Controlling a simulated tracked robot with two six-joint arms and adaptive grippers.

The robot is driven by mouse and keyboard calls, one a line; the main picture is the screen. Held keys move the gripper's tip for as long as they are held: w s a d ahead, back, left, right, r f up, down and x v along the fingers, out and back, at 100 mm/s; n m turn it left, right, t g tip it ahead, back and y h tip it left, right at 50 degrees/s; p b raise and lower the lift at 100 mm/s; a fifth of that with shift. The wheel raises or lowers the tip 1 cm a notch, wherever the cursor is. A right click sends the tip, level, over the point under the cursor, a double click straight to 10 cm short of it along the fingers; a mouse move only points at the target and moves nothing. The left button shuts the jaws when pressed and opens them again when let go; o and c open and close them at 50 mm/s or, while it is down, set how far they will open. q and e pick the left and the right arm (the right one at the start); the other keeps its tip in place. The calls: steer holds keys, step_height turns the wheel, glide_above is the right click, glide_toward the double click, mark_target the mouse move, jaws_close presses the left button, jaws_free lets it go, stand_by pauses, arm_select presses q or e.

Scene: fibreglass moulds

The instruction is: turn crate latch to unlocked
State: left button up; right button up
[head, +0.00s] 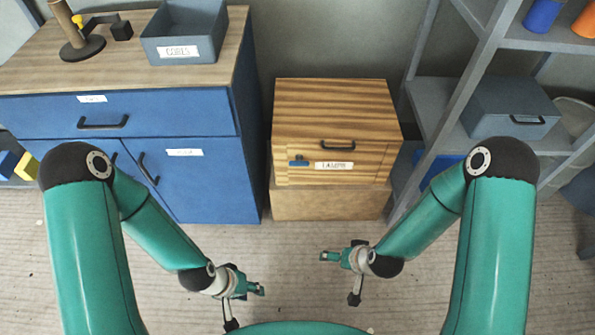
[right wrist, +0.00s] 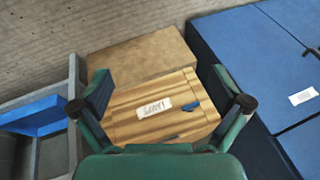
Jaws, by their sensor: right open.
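The striped wooden crate (head: 334,120) sits between the blue cabinet and the grey shelf. Its front has a white label, a dark handle (head: 337,148) and a small blue latch (head: 299,162) left of the label. The latch lies roughly horizontal. In the right wrist view the crate (right wrist: 135,95) appears turned over, with the blue latch (right wrist: 191,107) visible between my fingers. My right gripper (right wrist: 160,82) is open and empty, apart from the crate; in the head view it (head: 324,256) is in front of and below it. My left gripper (head: 261,290) is lower left, touching nothing; its jaw opening is unclear.
The crate stands on a plain brown box (head: 330,204). The blue cabinet (head: 190,192) with dark handles is close on the left. The grey shelf (head: 437,98) with a grey box (head: 508,108) is on the right. The floor (head: 300,240) in front is clear.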

steer(key=w+a+f+n+t+h+b, duration=0.1)
steer(key=w+a+f+t+b, duration=0.15)
steer(key=w+f+b, duration=0.35)
steer(key=w+a+f+t+b, duration=0.2)
steer(key=w+f+t+b, duration=0.2)
steer(key=w+b, duration=0.45)
steer(key=t+h+b, duration=0.2)
steer(key=t+b, duration=0.6)
steer(key=b, duration=0.7)
glide_toward(299, 165)
steer(key=w+b, duration=0.3)
steer(key=w, duration=0.7)
steer(key=shift+r+b, duration=0.1)
steer(key=shift+b, duration=0.3)
steer(key=shift+w+r, duration=0.1)
steer(key=shift+w, duration=0.45)
steer(key=shift+c, duration=0.2)
